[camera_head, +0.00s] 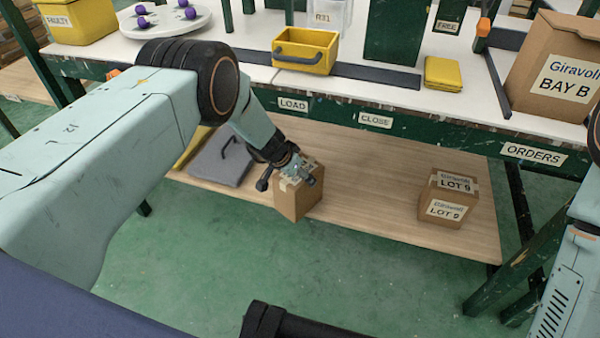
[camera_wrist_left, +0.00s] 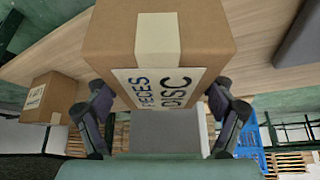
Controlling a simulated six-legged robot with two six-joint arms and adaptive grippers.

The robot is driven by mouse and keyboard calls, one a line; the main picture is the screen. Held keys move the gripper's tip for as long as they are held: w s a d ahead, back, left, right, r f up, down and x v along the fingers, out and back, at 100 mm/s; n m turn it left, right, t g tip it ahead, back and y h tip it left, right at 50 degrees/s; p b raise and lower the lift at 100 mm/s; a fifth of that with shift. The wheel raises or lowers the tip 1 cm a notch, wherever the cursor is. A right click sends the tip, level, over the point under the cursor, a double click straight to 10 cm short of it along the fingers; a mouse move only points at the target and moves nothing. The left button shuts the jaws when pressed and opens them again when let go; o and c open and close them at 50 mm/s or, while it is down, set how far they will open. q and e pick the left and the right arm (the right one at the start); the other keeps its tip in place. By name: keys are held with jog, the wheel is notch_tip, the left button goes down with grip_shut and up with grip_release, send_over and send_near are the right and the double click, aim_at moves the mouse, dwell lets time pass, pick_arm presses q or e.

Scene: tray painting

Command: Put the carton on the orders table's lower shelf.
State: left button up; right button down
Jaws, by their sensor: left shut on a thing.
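My left gripper (camera_head: 291,176) is shut on a small brown carton (camera_head: 298,200) and reaches it from above. In the left wrist view the carton (camera_wrist_left: 190,35) has a pale tape strip and a label reading "PIECES" and "DISC", with fingers of the gripper (camera_wrist_left: 160,92) on both sides. The carton is at the front edge of the wooden lower shelf (camera_head: 370,190) under the orders table (camera_head: 480,105). Its lower end overlaps the shelf edge in the picture, and I cannot tell whether it touches the shelf. My right gripper is out of view.
A "LOT 9" carton (camera_head: 447,200) stands on the shelf's right; it also shows in the wrist view (camera_wrist_left: 48,98). A grey flat item (camera_head: 222,160) lies on the left. Shelf between them looks clear. A yellow bin (camera_head: 305,52) and "BAY B" box (camera_head: 556,68) stand on top.

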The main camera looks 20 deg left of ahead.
pick_arm(q)
jog(key=shift+a+r, duration=0.1)
jog(key=o, duration=1.5)
jog(key=shift+f, duration=0.25)
jog(key=shift+o, duration=1.1)
jog(key=shift+s, duration=0.1)
jog(key=shift+r, duration=0.1)
jog(key=p+v, duration=0.3)
jog(key=v, duration=0.2)
jog(key=p+v, duration=0.1)
jog(key=v, duration=0.4)
jog(key=shift+r, duration=0.4)
jog(key=shift+s+a+r, duration=0.15)
jog(key=shift+s+r, duration=0.3)
jog(key=shift+r, duration=0.1)
